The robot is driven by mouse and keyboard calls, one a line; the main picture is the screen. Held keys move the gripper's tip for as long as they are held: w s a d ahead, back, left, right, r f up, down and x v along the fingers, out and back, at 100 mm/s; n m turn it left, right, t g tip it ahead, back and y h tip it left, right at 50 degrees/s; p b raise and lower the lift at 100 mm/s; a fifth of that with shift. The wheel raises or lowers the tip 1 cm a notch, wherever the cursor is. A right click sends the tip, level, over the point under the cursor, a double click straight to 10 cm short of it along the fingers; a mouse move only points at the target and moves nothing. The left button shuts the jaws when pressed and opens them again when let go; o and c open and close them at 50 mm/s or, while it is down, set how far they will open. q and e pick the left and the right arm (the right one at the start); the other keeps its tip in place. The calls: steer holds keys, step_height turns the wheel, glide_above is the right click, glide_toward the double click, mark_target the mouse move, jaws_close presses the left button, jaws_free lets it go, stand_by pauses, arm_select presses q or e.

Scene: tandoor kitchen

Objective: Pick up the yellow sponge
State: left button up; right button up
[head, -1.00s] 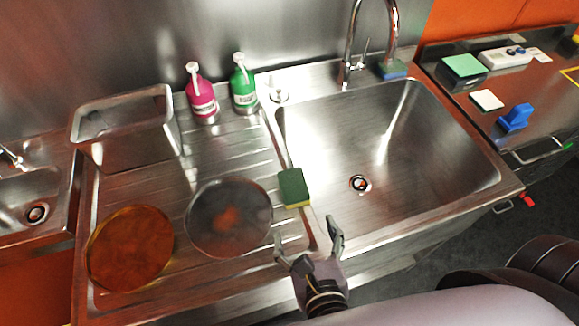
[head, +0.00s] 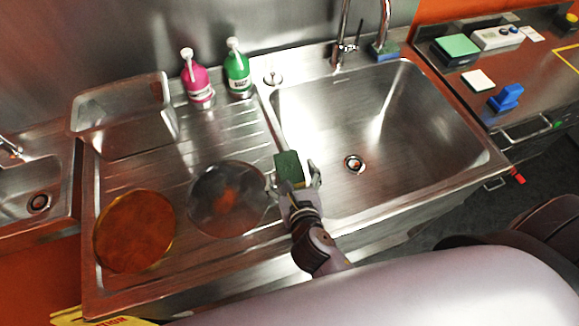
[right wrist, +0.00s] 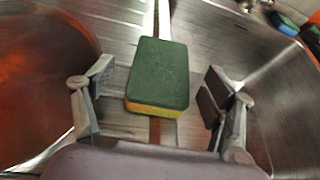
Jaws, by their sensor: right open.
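The sponge (head: 288,166) has a dark green top and a yellow underside. It lies on the ridge between the drainboard and the sink basin. In the right wrist view the sponge (right wrist: 158,75) sits between the two fingers, with its yellow edge facing me. My right gripper (head: 294,180) is open around the near end of the sponge. In the right wrist view the fingers of my right gripper (right wrist: 160,95) stand apart from the sponge, with a gap on each side. My left gripper is not in view.
A round dark plate (head: 228,200) lies just left of the gripper, with an orange-brown round plate (head: 134,230) beyond it. The sink basin (head: 400,135) is open on the right. Pink (head: 198,82) and green (head: 237,72) soap bottles stand at the back. A metal bin (head: 122,115) stands at back left.

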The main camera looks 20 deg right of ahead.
mark_target(291, 172)
steer(key=x, duration=0.4)
steer(key=shift+s+f, duration=0.15)
steer(key=shift+s, duration=0.1)
steer(key=shift+c, duration=0.6)
steer(key=shift+d, duration=0.1)
steer(key=c, duration=0.7)
